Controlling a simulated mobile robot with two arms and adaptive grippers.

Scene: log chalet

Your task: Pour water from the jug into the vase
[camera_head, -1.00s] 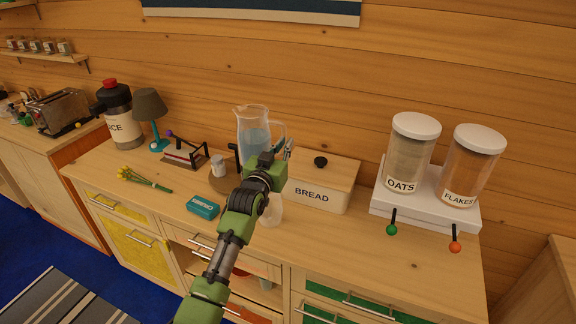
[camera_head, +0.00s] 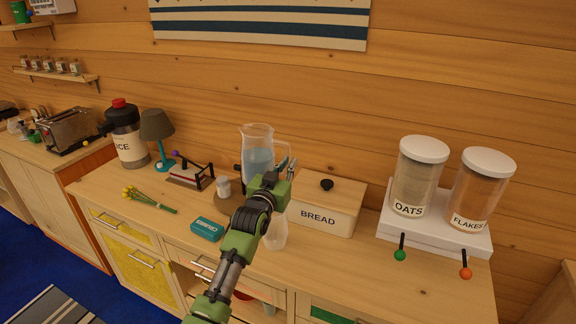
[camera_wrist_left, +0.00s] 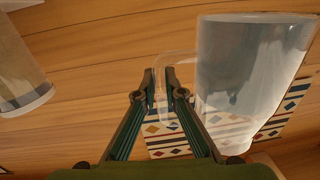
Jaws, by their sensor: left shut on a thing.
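The clear glass jug (camera_head: 257,154) holds bluish water and looks upright at the back of the counter, left of the bread box. My left gripper (camera_head: 287,172) is shut on the jug's handle. In the left wrist view the jug (camera_wrist_left: 250,70) fills the right side and its handle runs between my left fingertips (camera_wrist_left: 160,80). The jug's base is hidden behind my gripper in the head view, so I cannot tell whether it touches the counter. A clear glass vessel, apparently the vase (camera_head: 277,234), stands on the counter in front of the bread box, partly hidden by my arm.
The bread box (camera_head: 318,219) stands close right of the jug. A white stand with oats (camera_head: 417,180) and flakes (camera_head: 480,190) containers is further right. A teal box (camera_head: 207,229), yellow flowers (camera_head: 150,200) and a lamp (camera_head: 157,127) are left. The right front counter is clear.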

